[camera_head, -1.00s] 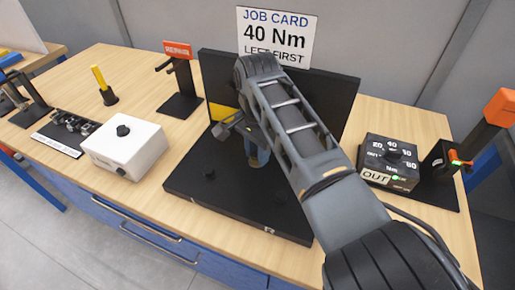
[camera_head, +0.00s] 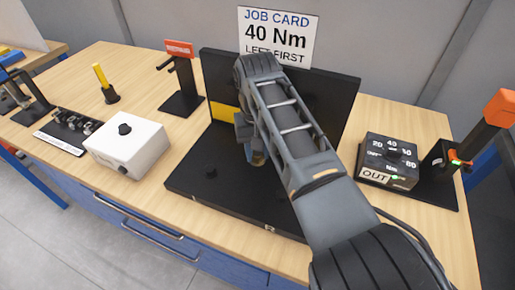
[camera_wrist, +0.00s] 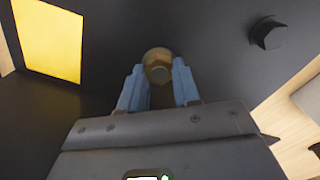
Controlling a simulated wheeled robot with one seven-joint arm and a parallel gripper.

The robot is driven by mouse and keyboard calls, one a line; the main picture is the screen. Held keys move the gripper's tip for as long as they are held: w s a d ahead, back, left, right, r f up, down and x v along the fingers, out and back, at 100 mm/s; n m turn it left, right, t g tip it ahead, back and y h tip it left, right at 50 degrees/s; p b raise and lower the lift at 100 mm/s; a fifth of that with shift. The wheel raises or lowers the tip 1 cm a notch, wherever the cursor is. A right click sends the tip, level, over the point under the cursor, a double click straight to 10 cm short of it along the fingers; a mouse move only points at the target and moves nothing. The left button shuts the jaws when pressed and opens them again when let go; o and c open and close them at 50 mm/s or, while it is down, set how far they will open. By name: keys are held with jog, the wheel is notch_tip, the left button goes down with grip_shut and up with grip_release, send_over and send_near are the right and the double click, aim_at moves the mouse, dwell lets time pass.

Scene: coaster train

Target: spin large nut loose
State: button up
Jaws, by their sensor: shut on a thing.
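In the wrist view a large brass-coloured hex nut (camera_wrist: 158,66) sits between the blue fingertips of my gripper (camera_wrist: 159,82). The fingers are shut on it from both sides. In the head view my gripper (camera_head: 250,150) is over the black fixture (camera_head: 225,190), in front of its upright back panel (camera_head: 335,100). My arm covers most of the nut there. A black knob-like part (camera_wrist: 267,33) stands apart from the nut at the upper right of the wrist view.
A white box with a black knob (camera_head: 128,150) stands left of the fixture. A torque dial box (camera_head: 390,160) marked OUT stands on the right, beside an orange-topped stand (camera_head: 490,120). A job card (camera_head: 278,36) reads 40 Nm, left first. A yellow-handled tool (camera_head: 102,80) stands at the left.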

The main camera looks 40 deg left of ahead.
aim_at(257, 154)
jog(key=n, duration=0.5)
jog(key=shift+s+f+n, duration=0.1)
jog(key=shift+n, duration=0.2)
jog(key=n, duration=0.5)
jog(key=shift+n, duration=0.4)
jog(key=o, duration=1.1)
jog(key=shift+c, duration=0.2)
jog(key=shift+r+b, duration=0.85)
jog(key=shift+r, duration=3.05)
